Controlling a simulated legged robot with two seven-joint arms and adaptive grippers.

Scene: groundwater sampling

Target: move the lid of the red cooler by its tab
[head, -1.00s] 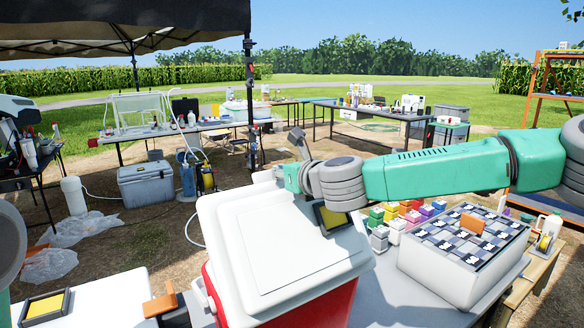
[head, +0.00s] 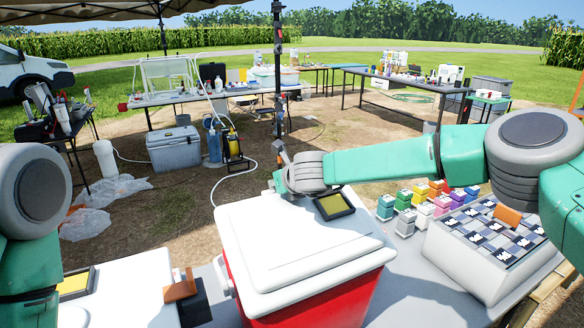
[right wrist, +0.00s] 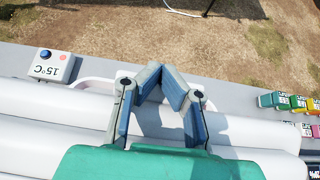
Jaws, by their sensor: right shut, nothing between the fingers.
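The red cooler (head: 320,297) stands in the middle of the head view with its white lid (head: 300,240) on top. The lid also fills much of the right wrist view (right wrist: 250,135). A black-framed yellow square (head: 334,205) lies at the lid's back right. My right gripper (right wrist: 163,74) is shut and empty, its fingertips beyond the lid's far edge as seen by the wrist. In the head view it is at the lid's back edge, mostly hidden by my wrist. I cannot make out the lid's tab. Only my left arm shows at the left; its gripper is out of view.
A white-topped box with an orange tab (head: 180,287) is left of the cooler. Several coloured bottles (head: 425,205) and a white case with a checkered top (head: 490,262) stand to the right. A small 15°C box (right wrist: 53,66) is behind the lid.

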